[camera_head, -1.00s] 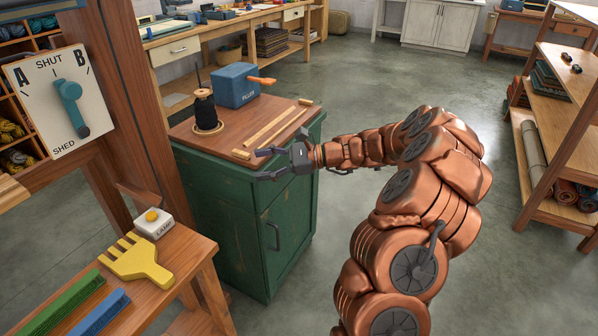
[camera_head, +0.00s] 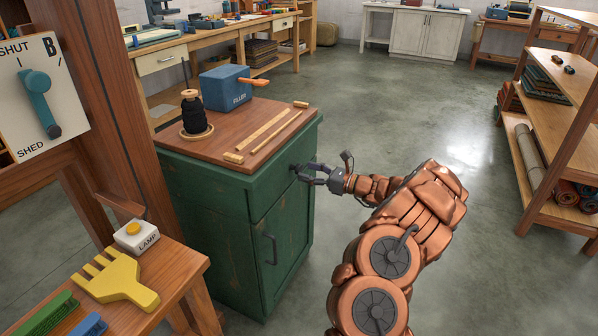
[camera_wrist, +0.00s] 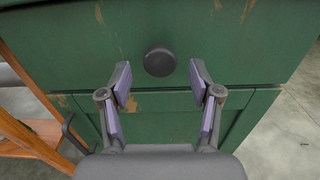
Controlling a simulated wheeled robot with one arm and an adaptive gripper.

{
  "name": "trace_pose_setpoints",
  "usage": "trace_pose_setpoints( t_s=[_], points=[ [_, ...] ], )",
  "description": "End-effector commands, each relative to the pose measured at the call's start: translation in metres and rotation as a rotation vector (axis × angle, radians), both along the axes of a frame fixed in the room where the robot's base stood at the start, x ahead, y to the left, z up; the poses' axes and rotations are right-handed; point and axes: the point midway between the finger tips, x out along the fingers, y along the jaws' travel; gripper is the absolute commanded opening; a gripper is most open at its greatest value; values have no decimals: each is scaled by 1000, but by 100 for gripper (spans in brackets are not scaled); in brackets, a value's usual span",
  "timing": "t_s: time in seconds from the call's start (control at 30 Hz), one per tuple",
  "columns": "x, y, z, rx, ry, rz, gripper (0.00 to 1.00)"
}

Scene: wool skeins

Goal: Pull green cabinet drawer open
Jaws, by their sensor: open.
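The green cabinet (camera_head: 215,235) stands in the middle left of the head view, with a wooden top. Its drawer front (camera_wrist: 225,45) fills the upper part of the wrist view and looks shut, with a round dark knob (camera_wrist: 160,62) on it. My gripper (camera_head: 305,172) is in front of the drawer. In the wrist view my gripper (camera_wrist: 160,85) is open, its two fingers low on either side of the knob, which lies just beyond the fingertips. In the head view the knob is mostly hidden by the fingers.
A door with a dark bar handle (camera_head: 271,250) is below the drawer. A blue box (camera_head: 225,88), a black spool (camera_head: 195,115) and wooden sticks (camera_head: 268,132) lie on the cabinet top. A workbench (camera_head: 185,290) stands at front left.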

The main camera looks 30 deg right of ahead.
Motion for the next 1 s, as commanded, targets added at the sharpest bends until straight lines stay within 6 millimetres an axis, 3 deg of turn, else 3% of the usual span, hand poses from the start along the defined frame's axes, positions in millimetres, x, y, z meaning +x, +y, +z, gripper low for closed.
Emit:
trace_pose_setpoints(
  t_s=[0.3, 0.67, 1.0],
  points=[
    [28, 17, -1, -1, -1, -1, 63],
    [32, 19, 0, -1, -1, -2, 62],
    [32, 18, 0, -1, -1, -2, 27]
  ],
)
